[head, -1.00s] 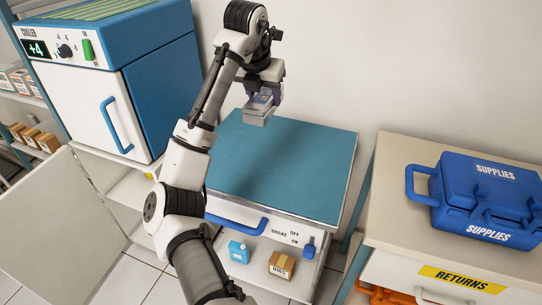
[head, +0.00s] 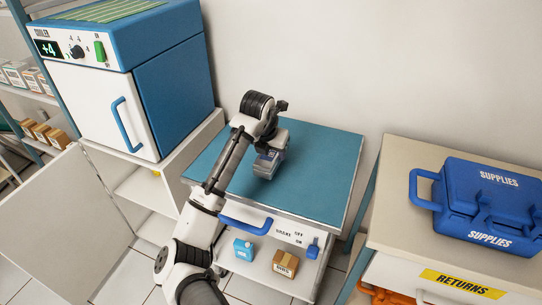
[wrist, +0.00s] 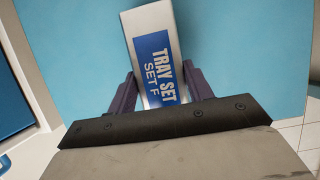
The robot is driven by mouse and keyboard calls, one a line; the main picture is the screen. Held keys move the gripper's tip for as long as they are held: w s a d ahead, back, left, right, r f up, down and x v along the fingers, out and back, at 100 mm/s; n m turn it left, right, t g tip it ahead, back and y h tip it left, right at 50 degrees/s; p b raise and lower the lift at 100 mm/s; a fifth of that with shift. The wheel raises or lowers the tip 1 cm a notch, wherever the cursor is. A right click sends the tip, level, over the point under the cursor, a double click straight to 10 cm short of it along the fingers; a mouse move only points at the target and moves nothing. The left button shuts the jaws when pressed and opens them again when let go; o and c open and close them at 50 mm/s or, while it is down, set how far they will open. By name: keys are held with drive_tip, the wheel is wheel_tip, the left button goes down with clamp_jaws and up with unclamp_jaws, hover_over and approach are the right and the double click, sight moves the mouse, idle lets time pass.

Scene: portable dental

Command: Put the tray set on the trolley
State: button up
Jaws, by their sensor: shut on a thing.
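The tray set is a silver box with a blue label reading "TRAY SET SET F" (wrist: 152,35); it also shows in the head view (head: 266,166). My gripper (wrist: 163,92) is shut on the tray set, with one purple finger on each side of it. In the head view my gripper (head: 270,150) is over the trolley's blue-green top (head: 318,190). The tray set is low over the middle of that top; I cannot tell whether it touches. The trolley has a blue handle and a brake switch on its front.
A blue-and-white cooler (head: 150,90) stands at the left. A blue supplies case (head: 490,205) sits on a beige cabinet (head: 400,190) at the right. The trolley top around the tray set is clear.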

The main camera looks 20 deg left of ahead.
drive_tip(key=shift+f, duration=1.25)
drive_tip(key=shift+f, duration=0.2)
drive_tip(key=o, duration=1.2)
drive_tip(key=shift+c, duration=0.2)
drive_tip(key=shift+r, duration=0.2)
drive_tip(key=b+v, duration=0.2)
drive_tip(key=v, duration=1)
drive_tip(key=shift+w+r, duration=0.1)
